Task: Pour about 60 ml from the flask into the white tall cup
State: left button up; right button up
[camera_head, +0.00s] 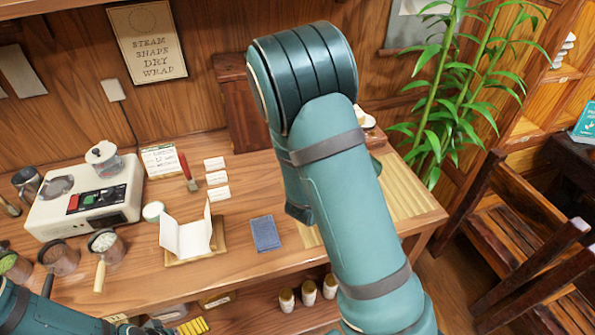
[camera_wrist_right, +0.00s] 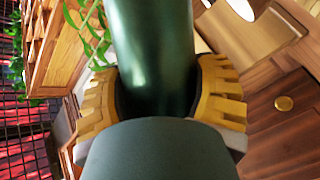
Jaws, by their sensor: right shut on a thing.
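The dark green flask (camera_wrist_right: 152,45) fills the middle of the right wrist view, cut off at the top. My right gripper (camera_wrist_right: 158,88) is shut on it, with an ochre ridged pad on either side. In the head view my right arm hides this gripper and the flask. A white vessel (camera_head: 366,118) shows partly behind that arm at the back right of the table; I cannot tell if it is the white tall cup. A white curved piece (camera_wrist_right: 242,8) is cut off at the wrist view's top. My left gripper (camera_head: 165,327) is at the head view's bottom edge, mostly cut off.
A white machine (camera_head: 84,205) and several handled pots stand at the table's left. A folded white paper (camera_head: 188,236), a blue cloth (camera_head: 265,233) and small cards lie mid-table. A wooden box (camera_head: 240,105) and plant (camera_head: 440,100) stand behind; a chair (camera_head: 530,225) is at right.

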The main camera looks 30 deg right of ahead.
jog(key=shift+w+a+f+m+y+b, duration=0.15)
jog(key=shift+w+a+f+m+y, duration=0.15)
jog(key=shift+m, duration=0.25)
jog(key=shift+w+a+f+m+y+b, duration=0.2)
jog(key=shift+f+m+y, duration=0.15)
jog(key=shift+m, duration=0.2)
jog(key=shift+w+f+m, duration=0.1)
jog(key=shift+f+m, duration=0.05)
jog(key=shift+m, duration=0.35)
jog(key=shift+m+y+p, duration=0.4)
jog(key=shift+y+p, duration=0.05)
jog(key=shift+y, duration=0.1)
notch_tip(320, 180, up, 2)
jog(key=shift+r+m+y+p, duration=0.2)
jog(key=shift+m+y+p, duration=0.2)
jog(key=shift+m+p, duration=0.45)
jog(key=shift+f+y, duration=0.25)
jog(key=shift+y, duration=0.05)
jog(key=shift+w+a+f+m+y+b, duration=0.2)
jog(key=shift+m+y+b, duration=0.2)
jog(key=shift+m+b, duration=0.2)
pick_arm(q)
jog(key=shift+w+r, duration=0.2)
jog(key=shift+r, duration=0.3)
pick_arm(e)
jog(key=shift+w+m+t+y, duration=0.1)
jog(key=shift+m+t+y, duration=0.2)
jog(key=shift+m+t, duration=0.15)
jog(key=shift+a, duration=0.1)
